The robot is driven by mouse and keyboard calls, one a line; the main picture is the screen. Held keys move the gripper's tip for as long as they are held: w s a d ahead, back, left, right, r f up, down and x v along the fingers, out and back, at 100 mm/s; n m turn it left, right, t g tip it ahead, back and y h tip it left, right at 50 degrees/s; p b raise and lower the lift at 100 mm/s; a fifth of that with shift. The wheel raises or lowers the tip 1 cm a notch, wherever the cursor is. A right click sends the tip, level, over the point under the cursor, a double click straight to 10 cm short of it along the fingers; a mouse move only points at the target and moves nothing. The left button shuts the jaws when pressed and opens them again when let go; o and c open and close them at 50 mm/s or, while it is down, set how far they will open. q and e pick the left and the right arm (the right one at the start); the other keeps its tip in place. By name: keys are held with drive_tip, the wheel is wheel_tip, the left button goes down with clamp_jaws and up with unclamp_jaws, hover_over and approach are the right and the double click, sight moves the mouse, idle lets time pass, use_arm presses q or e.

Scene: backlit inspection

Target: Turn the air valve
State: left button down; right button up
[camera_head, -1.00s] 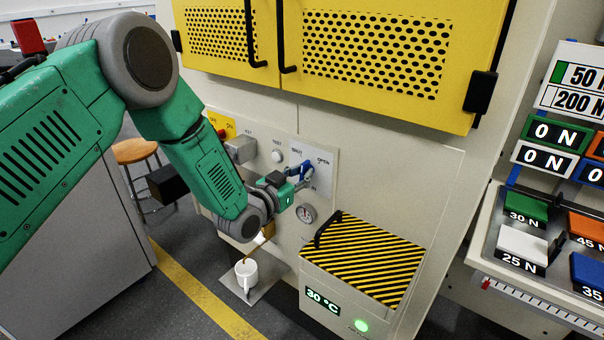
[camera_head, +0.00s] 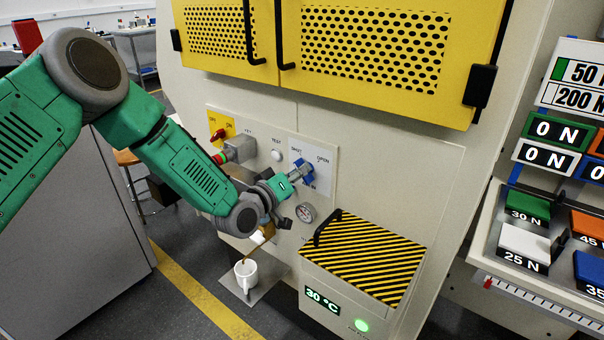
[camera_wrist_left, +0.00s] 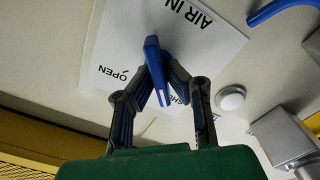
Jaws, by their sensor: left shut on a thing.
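The air valve has a blue handle (camera_head: 302,170) on a white plate marked SHUT, OPEN and AIR IN, on the front of the cream cabinet. My left gripper (camera_head: 296,174) reaches it from the lower left. In the left wrist view, the two dark fingers of the gripper (camera_wrist_left: 157,97) close on both sides of the free end of the blue handle (camera_wrist_left: 153,62). The handle appears between the OPEN and SHUT marks there; a finger partly hides SHUT. My right gripper is in neither view.
A white button (camera_head: 277,155) and a grey box with a red lever (camera_head: 219,134) are to the left. A striped hot box (camera_head: 365,262) stands below right. A white mug (camera_head: 246,273) stands low on a plate.

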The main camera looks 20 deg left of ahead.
use_arm(q)
drive_tip(key=shift+w+a+r+n, duration=0.25)
drive_tip(key=shift+r+n, duration=0.15)
drive_tip(key=shift+n, duration=0.1)
drive_tip(key=c, duration=1.6)
unclamp_jaws()
drive_tip(key=shift+s+f, duration=0.1)
drive_tip(key=shift+f, duration=0.15)
drive_tip(key=shift+s+a+f, duration=0.1)
drive_tip(key=v, duration=1.1)
drive_tip(key=shift+s+a, duration=0.15)
drive_tip(key=shift+s, duration=0.2)
